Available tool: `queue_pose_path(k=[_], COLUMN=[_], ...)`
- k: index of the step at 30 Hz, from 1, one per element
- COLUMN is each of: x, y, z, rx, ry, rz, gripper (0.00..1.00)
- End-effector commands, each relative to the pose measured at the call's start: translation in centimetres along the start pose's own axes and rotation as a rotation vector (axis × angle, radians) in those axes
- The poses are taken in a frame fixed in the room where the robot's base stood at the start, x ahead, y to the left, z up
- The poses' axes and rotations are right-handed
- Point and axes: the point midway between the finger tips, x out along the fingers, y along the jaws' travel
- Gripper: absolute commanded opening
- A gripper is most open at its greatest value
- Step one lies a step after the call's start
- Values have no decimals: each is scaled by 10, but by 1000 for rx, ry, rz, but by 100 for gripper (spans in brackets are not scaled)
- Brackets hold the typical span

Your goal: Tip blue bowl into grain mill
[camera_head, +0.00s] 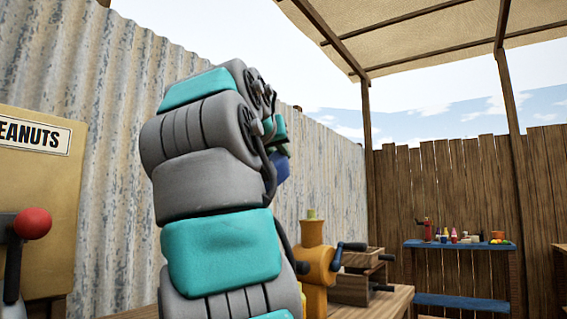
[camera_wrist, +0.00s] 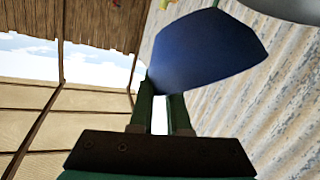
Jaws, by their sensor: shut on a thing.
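My gripper (camera_wrist: 163,98) is shut on the blue bowl (camera_wrist: 205,50), shown in the wrist view with its smooth side towards the camera. The wrist picture is turned over, with sky below the fence. In the head view only a small part of the blue bowl (camera_head: 281,166) shows behind my arm, up and left of the mill and apart from it. The grain mill (camera_head: 318,262) is orange-yellow with a dark side crank and stands on a wooden table. My arm partly hides it. The bowl's inside and contents are hidden.
A wooden box grinder (camera_head: 357,275) stands right of the mill. A peanut dispenser (camera_head: 40,190) with a red-knobbed lever (camera_head: 33,223) is at the left. A corrugated wall (camera_head: 110,130) runs behind. A blue shelf (camera_head: 460,245) with small items stands far right. A grey rounded thing (camera_wrist: 285,8) edges the wrist view.

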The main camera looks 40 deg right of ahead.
Motion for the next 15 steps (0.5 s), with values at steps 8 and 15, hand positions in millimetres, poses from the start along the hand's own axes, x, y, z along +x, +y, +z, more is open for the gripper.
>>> queue_pose_path(k=[8, 15], x=[-6, -10], y=[-6, -16], z=[-7, -10], rx=[-156, -272], ry=[75, 128], rz=[37, 62], gripper=[0, 0])
